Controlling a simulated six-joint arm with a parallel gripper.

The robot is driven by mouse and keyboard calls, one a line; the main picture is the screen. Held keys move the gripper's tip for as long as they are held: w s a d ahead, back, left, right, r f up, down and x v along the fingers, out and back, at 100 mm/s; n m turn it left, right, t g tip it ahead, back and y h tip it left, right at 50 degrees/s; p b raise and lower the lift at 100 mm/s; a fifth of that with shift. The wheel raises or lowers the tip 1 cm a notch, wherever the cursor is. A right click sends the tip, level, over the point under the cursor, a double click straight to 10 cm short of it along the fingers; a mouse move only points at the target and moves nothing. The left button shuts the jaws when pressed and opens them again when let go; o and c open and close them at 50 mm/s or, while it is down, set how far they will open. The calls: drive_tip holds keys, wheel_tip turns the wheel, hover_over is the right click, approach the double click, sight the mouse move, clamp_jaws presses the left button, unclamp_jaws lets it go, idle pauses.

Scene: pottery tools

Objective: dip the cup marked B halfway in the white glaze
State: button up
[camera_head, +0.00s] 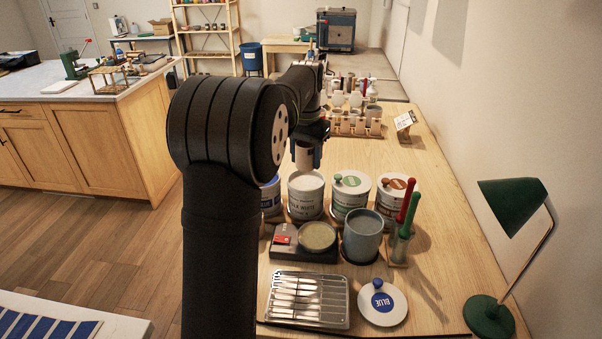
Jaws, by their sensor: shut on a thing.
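My gripper (309,142) is at the end of my dark arm, beyond the nearer arm links. It is shut on a small pale cup (304,157), held about upright above the white glaze bucket (305,200). The cup appears to be above the bucket's far side, apart from the glaze. Any letter on the cup is too small or hidden. The bucket is open, its label reads in part "WHITE", and pale glaze shows inside. The fingers are partly hidden by the wrist.
A blue-labelled bucket (270,200) stands left, partly behind my arm. Green-lidded (350,200) and brown-lidded (397,182) buckets stand right. A blue-grey pot (362,242), tool tray (308,322) and blue lid (383,318) lie nearer. Several cups (358,128) stand behind. A lamp (512,200) stands right.

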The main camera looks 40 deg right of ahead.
drive_tip(key=shift+w+d, duration=0.25)
drive_tip(key=shift+d, duration=0.05)
drive_tip(key=shift+w+d+f, duration=0.1)
drive_tip(key=shift+f, duration=2.75)
drive_tip(key=shift+f, duration=1.7)
drive_tip(key=shift+r, duration=0.15)
drive_tip(key=shift+r, duration=3.25)
